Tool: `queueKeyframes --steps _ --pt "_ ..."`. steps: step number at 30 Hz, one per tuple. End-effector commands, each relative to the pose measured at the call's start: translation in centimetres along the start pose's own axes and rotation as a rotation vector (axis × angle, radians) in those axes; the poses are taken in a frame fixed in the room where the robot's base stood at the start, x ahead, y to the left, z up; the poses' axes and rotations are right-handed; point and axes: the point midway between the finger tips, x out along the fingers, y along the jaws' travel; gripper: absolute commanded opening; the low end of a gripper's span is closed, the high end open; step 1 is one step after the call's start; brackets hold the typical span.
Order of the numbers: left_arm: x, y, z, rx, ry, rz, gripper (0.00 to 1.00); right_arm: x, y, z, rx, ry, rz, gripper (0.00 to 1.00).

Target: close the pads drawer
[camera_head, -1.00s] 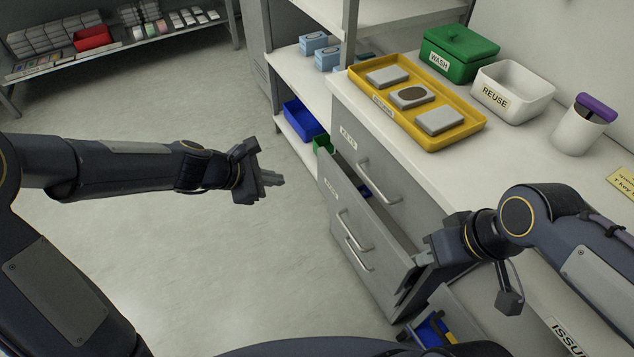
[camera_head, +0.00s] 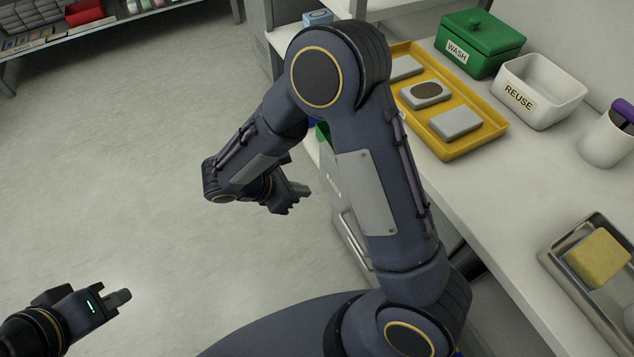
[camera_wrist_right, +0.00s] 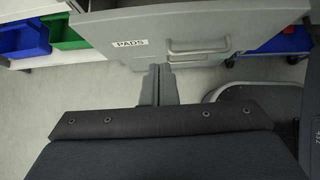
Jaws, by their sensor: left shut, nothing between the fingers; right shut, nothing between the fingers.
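The pads drawer has a grey front with a "PADS" label, facing me in the right wrist view (camera_wrist_right: 100,30). In the head view only a strip of its front (camera_head: 333,172) shows beside my right arm, which hides most of it. The front appears to stand out from the cabinet; how far I cannot tell. Its bar handle (camera_wrist_right: 197,50) is right of the label. My right gripper (camera_head: 304,190) is shut and empty, in front of the drawer front; its fingertips (camera_wrist_right: 159,68) point at it just below the label. My left gripper (camera_head: 124,297) is shut and empty over the floor at lower left.
The counter holds a yellow tray (camera_head: 484,143) with grey blocks, a green "WASH" box (camera_head: 481,42), a white "REUSE" bin (camera_head: 540,90) and a metal tray (camera_head: 560,250) with a sponge. Blue (camera_wrist_right: 22,39) and green (camera_wrist_right: 68,33) bins sit on a low shelf. Floor at left is clear.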

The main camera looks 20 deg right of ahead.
Motion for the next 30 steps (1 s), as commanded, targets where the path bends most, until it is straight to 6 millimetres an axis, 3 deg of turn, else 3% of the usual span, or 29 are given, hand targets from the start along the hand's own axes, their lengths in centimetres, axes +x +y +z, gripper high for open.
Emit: queueKeyframes --steps 15,21,30 --pt "1.8 -0.8 0.8 -0.003 0.001 0.002 0.0 10.2 -0.2 -0.1 0.003 0.002 -0.009 0.0" --pt "1.8 -0.8 0.8 -0.004 0.001 0.002 0.0 11.8 -0.2 2.2 0.007 0.004 -0.005 0.0" --pt "1.8 -0.8 0.8 -0.004 0.001 0.002 0.0 12.4 -0.1 2.9 0.004 0.003 -0.004 0.0"
